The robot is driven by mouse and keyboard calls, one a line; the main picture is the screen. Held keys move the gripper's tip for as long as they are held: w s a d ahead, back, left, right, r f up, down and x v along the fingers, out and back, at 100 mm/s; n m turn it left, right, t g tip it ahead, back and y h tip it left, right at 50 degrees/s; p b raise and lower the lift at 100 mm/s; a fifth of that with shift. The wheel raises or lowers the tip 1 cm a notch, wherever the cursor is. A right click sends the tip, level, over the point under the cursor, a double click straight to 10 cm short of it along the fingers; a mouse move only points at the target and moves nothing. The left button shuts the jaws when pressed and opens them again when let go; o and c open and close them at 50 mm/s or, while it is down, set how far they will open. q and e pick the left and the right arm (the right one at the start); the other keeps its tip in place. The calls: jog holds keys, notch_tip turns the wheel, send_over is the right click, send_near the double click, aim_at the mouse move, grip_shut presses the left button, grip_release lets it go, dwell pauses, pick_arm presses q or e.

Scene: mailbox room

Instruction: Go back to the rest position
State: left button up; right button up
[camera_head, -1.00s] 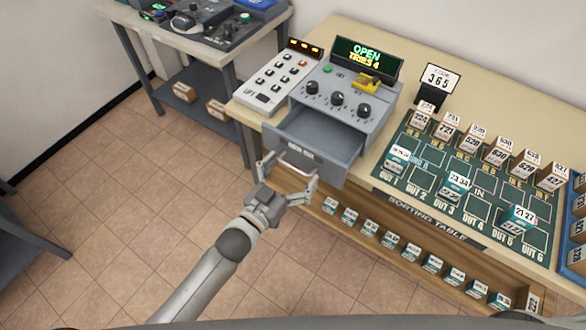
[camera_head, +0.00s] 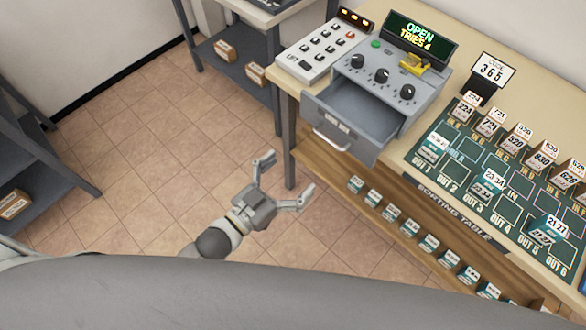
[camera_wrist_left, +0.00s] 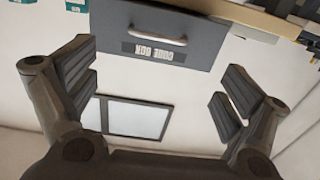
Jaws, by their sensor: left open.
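My left gripper (camera_head: 285,178) is open and empty in the head view, over the floor in front of the table, apart from the drawer. Its two spread fingers also show in the left wrist view (camera_wrist_left: 160,95). The grey code box (camera_head: 385,85) stands on the table with its drawer (camera_head: 345,125) pulled out; the drawer looks empty. Its display (camera_head: 419,34) reads "OPEN TRIES 4". The drawer front with its handle and upside-down "CODE BOX" label (camera_wrist_left: 154,52) lies beyond the fingers in the left wrist view. My right gripper is not in view.
A shelf (camera_head: 400,215) below holds more boxes. A grey side table (camera_head: 235,60) stands behind, and another grey rack (camera_head: 45,160) at left. The tiled floor (camera_head: 150,150) between is clear.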

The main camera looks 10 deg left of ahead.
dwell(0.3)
pick_arm(q)
jog(key=s+a+f+n+g+y, duration=0.1)
jog(key=s+a+f+g+y, duration=0.2)
jog(key=f, duration=0.7)
jog(key=s+a+f+n+y, duration=0.1)
jog(key=a+f+y, duration=0.1)
jog(key=a+f, duration=0.5)
jog(key=s+a+f+n+g+y, duration=0.1)
jog(key=s+a+f+g+y, duration=0.15)
jog(key=f, duration=0.95)
jog(key=s+a+f+g+y, duration=0.1)
jog(key=s+f+g, duration=0.1)
jog(key=s+f, duration=0.3)
jog(key=s+a+f+n+g+y, duration=0.1)
jog(key=s+f, duration=0.5)
jog(key=s, duration=0.6)
jog(key=s+a+f+g+y, duration=0.1)
jog(key=s+a+f+g, duration=0.2)
jog(key=s+f+g, duration=0.2)
jog(key=s, duration=0.3)
jog(key=shift+s+a+f+n, duration=0.2)
jog(key=shift+a+f+n, duration=0.05)
jog(key=shift+f+n, duration=0.15)
